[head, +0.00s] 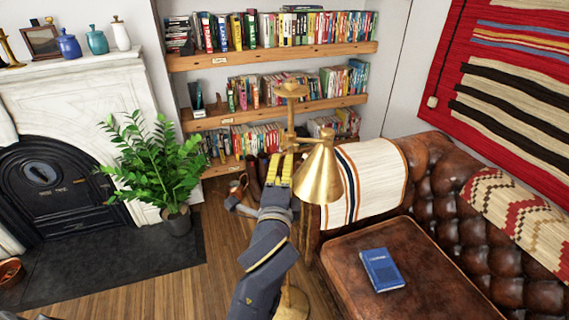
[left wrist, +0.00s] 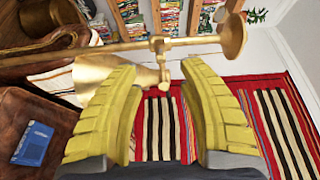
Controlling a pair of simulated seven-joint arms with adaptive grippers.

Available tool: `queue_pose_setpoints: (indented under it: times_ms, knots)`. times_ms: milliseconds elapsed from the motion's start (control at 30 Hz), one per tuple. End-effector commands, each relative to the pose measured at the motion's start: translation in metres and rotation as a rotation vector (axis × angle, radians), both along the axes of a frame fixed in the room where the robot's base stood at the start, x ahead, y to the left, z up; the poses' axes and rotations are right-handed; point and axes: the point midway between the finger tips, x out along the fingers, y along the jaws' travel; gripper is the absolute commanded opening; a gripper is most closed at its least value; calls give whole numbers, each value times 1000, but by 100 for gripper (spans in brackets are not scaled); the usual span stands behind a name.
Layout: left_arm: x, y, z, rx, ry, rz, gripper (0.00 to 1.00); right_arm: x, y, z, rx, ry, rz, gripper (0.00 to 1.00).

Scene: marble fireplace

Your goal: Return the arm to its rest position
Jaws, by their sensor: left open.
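My left gripper (head: 280,168) is in the middle of the head view, its arm reaching up from the bottom edge. Its yellow fingers stand apart and empty in the left wrist view (left wrist: 158,75). A brass floor lamp (head: 319,175) with a cone shade stands right beside the gripper. In the left wrist view the lamp's shade and rod (left wrist: 110,52) lie across the picture, beyond the fingertips. I cannot tell whether the fingers touch the lamp. My right gripper is in neither view.
A brown leather sofa (head: 440,285) with a blue book (head: 381,270) and a striped blanket (head: 372,178) is on the right. Bookshelves (head: 270,57) are behind. A potted plant (head: 160,165) and a marble fireplace (head: 75,105) are on the left. Wooden floor (head: 165,295) is bare at lower left.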

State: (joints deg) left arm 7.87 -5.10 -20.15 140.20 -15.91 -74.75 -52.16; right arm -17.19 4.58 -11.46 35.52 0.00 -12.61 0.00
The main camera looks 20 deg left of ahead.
Motion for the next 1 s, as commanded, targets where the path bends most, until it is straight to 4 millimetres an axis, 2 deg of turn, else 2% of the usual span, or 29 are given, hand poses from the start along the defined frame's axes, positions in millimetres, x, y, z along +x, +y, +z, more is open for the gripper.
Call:
queue_pose_setpoints:
  times_ms: [233,600,700,767,867,967,1000]
  knots:
    - [-8,-2,0,0,1,0,41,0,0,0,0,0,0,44]
    - [-8,-2,0,0,1,0,41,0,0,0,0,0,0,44]
    - [-4,-4,-8,-5,12,-6,41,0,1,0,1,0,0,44]
    - [2,-8,-20,-12,31,-14,41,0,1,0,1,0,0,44]
    - [19,-18,-56,-38,82,-39,41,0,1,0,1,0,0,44]
    - [36,-30,-111,-81,158,-70,41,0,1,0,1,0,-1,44]
    - [42,-35,-136,-102,191,-80,41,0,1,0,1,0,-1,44]
